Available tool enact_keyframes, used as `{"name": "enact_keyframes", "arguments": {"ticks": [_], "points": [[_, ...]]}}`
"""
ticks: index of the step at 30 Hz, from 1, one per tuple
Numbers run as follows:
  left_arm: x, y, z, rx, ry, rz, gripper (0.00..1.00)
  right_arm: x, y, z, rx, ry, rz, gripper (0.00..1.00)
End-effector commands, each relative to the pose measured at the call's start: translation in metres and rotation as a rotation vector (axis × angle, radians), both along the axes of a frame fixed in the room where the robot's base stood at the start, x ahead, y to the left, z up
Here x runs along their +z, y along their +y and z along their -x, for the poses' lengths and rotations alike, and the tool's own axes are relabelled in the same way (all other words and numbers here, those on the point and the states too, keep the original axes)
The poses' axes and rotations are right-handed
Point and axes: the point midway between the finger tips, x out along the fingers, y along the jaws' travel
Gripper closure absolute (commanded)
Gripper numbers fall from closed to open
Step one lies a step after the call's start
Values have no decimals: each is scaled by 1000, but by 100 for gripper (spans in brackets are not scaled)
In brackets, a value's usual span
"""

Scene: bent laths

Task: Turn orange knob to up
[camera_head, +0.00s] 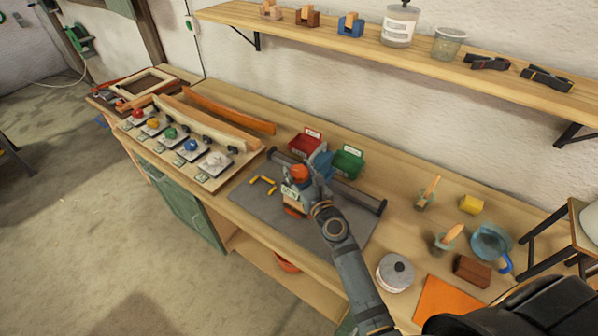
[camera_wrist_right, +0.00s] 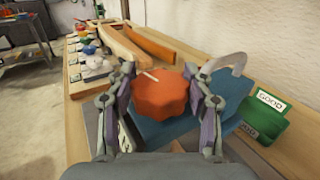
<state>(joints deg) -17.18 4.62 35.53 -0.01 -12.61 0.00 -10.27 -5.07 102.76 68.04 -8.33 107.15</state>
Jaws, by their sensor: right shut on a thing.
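The orange knob (camera_head: 299,172) sits on a blue device on the grey mat (camera_head: 258,197). In the right wrist view the knob (camera_wrist_right: 160,97) is large, with a scalloped rim and a white pointer line near its upper left edge, slanting up to the left. My right gripper (camera_wrist_right: 160,88) has one finger on each side of the knob and is shut on it. In the head view the right gripper (camera_head: 307,182) partly covers the device, and the knob's mark is too small to read. My left gripper is not in view.
A red bin (camera_head: 306,142) and a green bin (camera_head: 347,161) stand behind the device. A row of coloured knobs on plates lies left, near bent wooden laths (camera_head: 230,110). Cups, a blue jug (camera_head: 490,243) and a lidded pot (camera_head: 396,272) stand right. A shelf (camera_head: 400,50) hangs above.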

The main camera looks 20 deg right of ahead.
Motion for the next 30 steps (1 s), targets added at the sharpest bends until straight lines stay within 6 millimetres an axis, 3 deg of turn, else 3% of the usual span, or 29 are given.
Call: {"name": "enact_keyframes", "arguments": {"ticks": [8, 21, 30], "points": [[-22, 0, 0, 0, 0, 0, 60, -5, -1, 0, 184, -1, 7, 80], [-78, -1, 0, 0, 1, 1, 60, -7, -2, -1, 595, -2, 5, 80], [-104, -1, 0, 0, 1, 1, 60, -4, -1, -1, 835, 0, 2, 80]]}}
